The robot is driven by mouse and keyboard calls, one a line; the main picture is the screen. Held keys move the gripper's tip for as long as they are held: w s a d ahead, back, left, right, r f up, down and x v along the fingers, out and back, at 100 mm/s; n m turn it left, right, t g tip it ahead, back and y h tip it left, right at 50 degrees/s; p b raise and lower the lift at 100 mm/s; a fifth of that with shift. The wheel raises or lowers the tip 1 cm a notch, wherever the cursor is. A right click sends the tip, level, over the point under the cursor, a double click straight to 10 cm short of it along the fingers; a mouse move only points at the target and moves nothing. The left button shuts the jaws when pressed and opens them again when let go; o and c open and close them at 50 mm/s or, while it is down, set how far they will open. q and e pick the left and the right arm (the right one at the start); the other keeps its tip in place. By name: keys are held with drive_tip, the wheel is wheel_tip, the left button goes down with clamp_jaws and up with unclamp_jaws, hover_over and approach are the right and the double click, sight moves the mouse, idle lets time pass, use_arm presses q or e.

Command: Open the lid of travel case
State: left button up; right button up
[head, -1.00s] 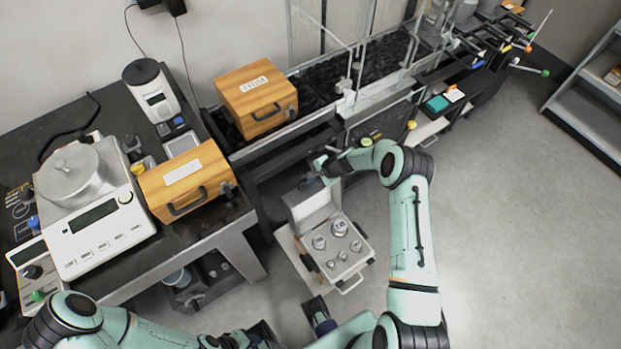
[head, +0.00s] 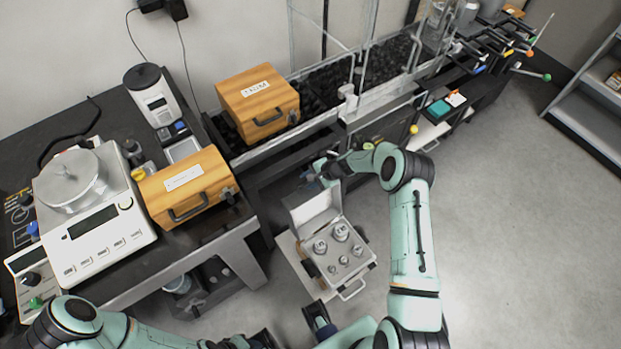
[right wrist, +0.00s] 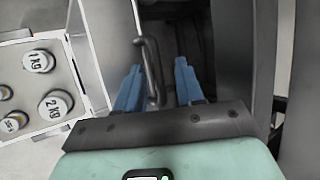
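The travel case (head: 347,281) is a pale box low beside the black table, holding several metal weights. Its lid (head: 316,208) stands raised at the back. In the right wrist view the case's weight tray (right wrist: 38,88) is at left, with the lid (right wrist: 103,40) upright beside it. My right gripper (head: 314,178) is just behind the lid's upper edge. In the right wrist view its blue fingers (right wrist: 160,88) are apart, with a dark bar-shaped handle between them; contact is unclear. My left gripper (head: 240,342) is at the bottom edge, its fingers not clear.
A glass-walled bench (head: 385,85) runs behind the case. Open grey floor (head: 500,230) lies to the right.

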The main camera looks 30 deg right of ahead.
drive_tip(key=v, duration=1.3)
drive_tip(key=shift+r, duration=0.25)
drive_tip(key=s+a+f+n+g+h+p, duration=0.15)
drive_tip(key=s+a+f+n+g, duration=0.25)
drive_tip(key=s+a+f, duration=0.7)
use_arm(q)
wheel_tip(320, 180, up, 6)
drive_tip(key=w+p, duration=0.2)
drive_tip(key=p, duration=0.1)
drive_tip(key=shift+w+f+p, duration=0.15)
drive_tip(key=shift+p, duration=0.15)
use_arm(e)
drive_tip(key=s+a+n+g, duration=0.1)
drive_tip(key=s+a+n, duration=0.3)
drive_tip(key=s, duration=0.5)
drive_tip(key=s+a+r+n+g, duration=0.1)
drive_tip(key=s+a+n, duration=0.2)
drive_tip(key=s+a, duration=0.4)
drive_tip(key=s, duration=0.3)
drive_tip(key=shift+s+a+r+n+g, duration=0.2)
drive_tip(key=shift+s+r+n+g, duration=0.1)
drive_tip(key=shift+n, duration=0.1)
drive_tip(key=shift+w+f, duration=0.1)
